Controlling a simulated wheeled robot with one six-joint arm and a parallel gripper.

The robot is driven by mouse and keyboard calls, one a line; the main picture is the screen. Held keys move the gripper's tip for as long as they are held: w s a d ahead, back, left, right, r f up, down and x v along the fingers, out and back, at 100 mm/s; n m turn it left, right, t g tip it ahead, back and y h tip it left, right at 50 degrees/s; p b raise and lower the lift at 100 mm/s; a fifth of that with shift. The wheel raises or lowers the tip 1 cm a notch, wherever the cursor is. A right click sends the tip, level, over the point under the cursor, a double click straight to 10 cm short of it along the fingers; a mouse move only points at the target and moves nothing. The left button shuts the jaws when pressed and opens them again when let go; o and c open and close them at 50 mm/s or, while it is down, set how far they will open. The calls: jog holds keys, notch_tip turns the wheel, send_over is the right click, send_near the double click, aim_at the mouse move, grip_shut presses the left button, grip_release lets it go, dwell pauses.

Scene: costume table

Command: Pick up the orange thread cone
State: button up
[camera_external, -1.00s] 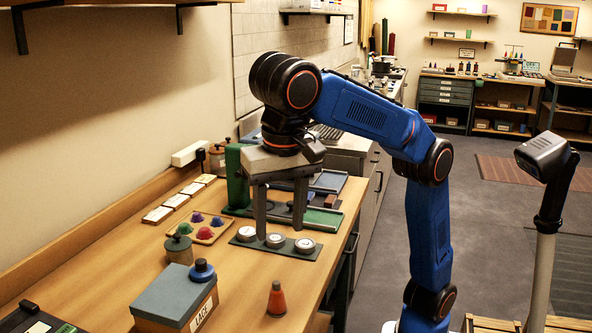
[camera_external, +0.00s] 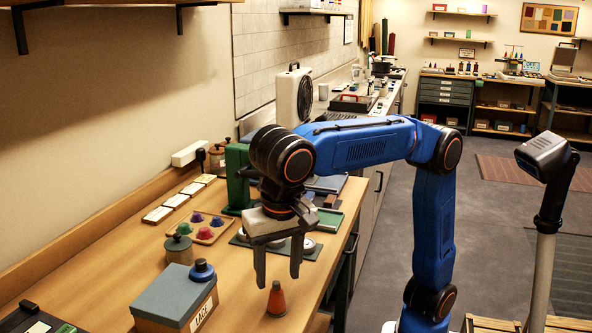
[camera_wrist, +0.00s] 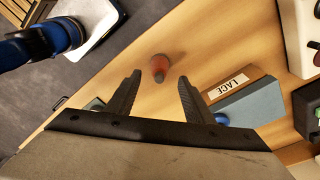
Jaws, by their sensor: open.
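The orange thread cone (camera_external: 277,300) stands upright on the wooden table near its front right edge, with a dark tip. In the wrist view the cone (camera_wrist: 159,68) lies beyond my fingertips, roughly midway between them. My gripper (camera_external: 278,282) is open and empty, pointing down, with its fingertips a little above the cone in the external view. In the wrist view both dark fingers of my gripper (camera_wrist: 160,78) are spread apart.
A grey box labelled LACE (camera_external: 174,297) with a blue knob-like object (camera_external: 202,271) on it stands left of the cone. A tray with several coloured pieces (camera_external: 203,229) and a lidded jar (camera_external: 179,250) sit further back. Bare tabletop (camera_external: 240,285) lies between box and cone.

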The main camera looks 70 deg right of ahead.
aim_at(276, 282)
jog(key=shift+w+d+f, duration=0.15)
jog(key=shift+f, duration=0.7)
jog(key=shift+w+d+f, duration=0.1)
jog(key=shift+d+f, duration=0.05)
jog(key=shift+f, duration=0.7)
jog(key=shift+w+d+f, duration=0.15)
jog(key=shift+f, duration=0.7)
jog(key=shift+c, duration=0.3)
jog(key=c, duration=1.1)
jog(key=shift+o, duration=0.2)
jog(key=shift+r, duration=0.1)
